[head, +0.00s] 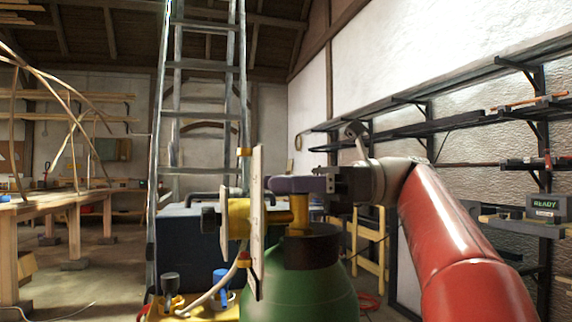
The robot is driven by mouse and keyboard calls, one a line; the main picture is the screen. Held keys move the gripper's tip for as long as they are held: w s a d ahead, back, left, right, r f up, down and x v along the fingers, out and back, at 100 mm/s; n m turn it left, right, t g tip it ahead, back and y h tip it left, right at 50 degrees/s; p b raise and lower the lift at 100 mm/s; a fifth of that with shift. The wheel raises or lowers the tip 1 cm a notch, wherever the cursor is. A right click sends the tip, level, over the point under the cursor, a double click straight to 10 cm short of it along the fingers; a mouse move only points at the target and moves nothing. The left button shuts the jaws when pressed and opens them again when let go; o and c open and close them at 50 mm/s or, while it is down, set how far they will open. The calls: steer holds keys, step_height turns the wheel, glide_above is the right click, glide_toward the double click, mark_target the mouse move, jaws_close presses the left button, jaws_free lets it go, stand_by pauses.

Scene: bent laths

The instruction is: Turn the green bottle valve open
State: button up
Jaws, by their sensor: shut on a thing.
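The green bottle (300,295) stands upright at the bottom centre, with a dark collar (311,248) round its neck. A yellow valve body (299,212) rises from the collar. A flat purple handle (292,184) sits on top of the valve. My gripper (322,180) comes in from the right, level with the handle, and its dark jaws are shut on the handle's right side. The fingertips are small and partly hidden, so the exact contact is hard to see. How far the valve is turned cannot be told.
A pale upright board (257,225) stands close left of the valve, with a yellow fitting and hose (215,288). A blue box (190,240) and metal ladder (175,130) are behind. Wall shelves (440,125) run along the right. A wooden bench (60,200) is at left.

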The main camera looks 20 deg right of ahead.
steer(key=shift+s+d+n+g+b, duration=0.15)
steer(key=shift+n+g+b, duration=0.15)
steer(key=shift+n+g, duration=1.1)
steer(key=n+g, duration=0.1)
steer(key=g, duration=0.1)
steer(key=g+h, duration=0.1)
steer(key=g, duration=0.1)
steer(key=shift+s+r+n, duration=0.1)
steer(key=shift+s+n, duration=0.1)
steer(key=shift+n, duration=0.2)
steer(key=n+g+p, duration=0.1)
steer(key=n+g+h+p, duration=0.1)
steer(key=g, duration=0.1)
steer(key=shift+s+d+g+h, duration=0.1)
steer(key=shift+s+g+h, duration=0.05)
steer(key=shift+g+h, duration=0.15)
steer(key=shift+s+n+g+h+p, duration=0.1)
steer(key=shift+n+g+h+p, duration=0.3)
steer(key=shift+n+g+p, duration=0.3)
steer(key=shift+f, duration=0.2)
steer(key=o, duration=1)
steer(key=shift+r, duration=0.1)
steer(key=shift+c, duration=0.2)
steer(key=shift+p, duration=0.3)
